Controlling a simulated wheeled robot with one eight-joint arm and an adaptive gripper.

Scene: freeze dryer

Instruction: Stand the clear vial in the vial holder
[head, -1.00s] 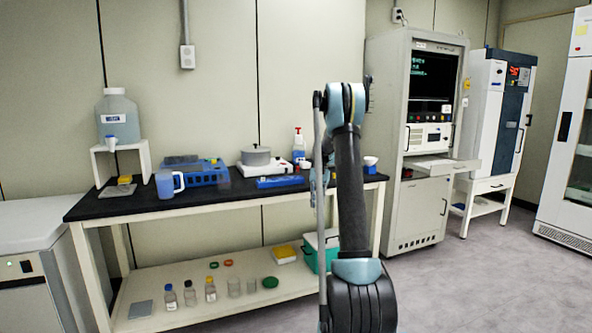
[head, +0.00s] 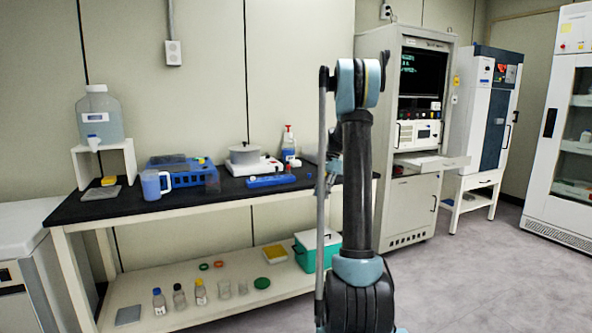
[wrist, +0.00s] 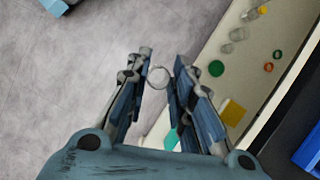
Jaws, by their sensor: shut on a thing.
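My gripper (wrist: 159,80) is shut on the clear vial (wrist: 159,77), whose round rim shows between the fingertips in the wrist view, over the grey floor beside the bench's lower shelf. In the head view the gripper and vial are not clearly seen; the arm stands in front of the bench's right part. A low blue rack (head: 270,181) lies on the black benchtop left of the arm. A larger blue rack (head: 180,170) stands farther left. I cannot tell for sure which is the vial holder.
The black benchtop (head: 110,204) carries a blue jug (head: 155,184), a white device (head: 252,163) and a spray bottle (head: 288,146). The lower shelf (head: 185,314) holds several bottles, a green lid (head: 262,283) and a teal box (head: 310,250). Open floor (head: 460,270) lies to the right.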

